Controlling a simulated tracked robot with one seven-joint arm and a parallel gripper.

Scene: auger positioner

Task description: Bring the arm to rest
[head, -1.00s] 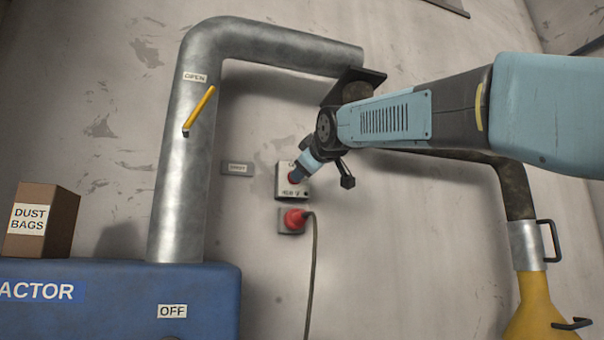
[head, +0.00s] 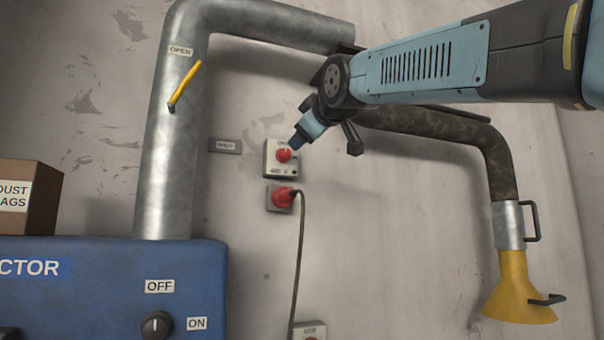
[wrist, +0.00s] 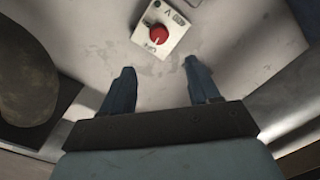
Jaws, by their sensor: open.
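My gripper (head: 298,139) is at the end of my raised blue arm, in front of the wall box with the red knob. In the wrist view its two dark fingers (wrist: 157,92) stand apart with nothing between them. The red knob (head: 283,155) on its pale box (head: 271,167) shows just past the fingertips in the head view. The red knob also shows in the wrist view (wrist: 159,33), beyond the fingers and apart from them.
Below the box is a red plug (head: 283,198) with a hanging cable (head: 298,255). A grey pipe (head: 165,150) with a yellow lever (head: 185,84) stands left. A dark hose with a yellow hood (head: 520,290) hangs right. A blue extractor (head: 90,290) with a knob (head: 156,325) sits lower left.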

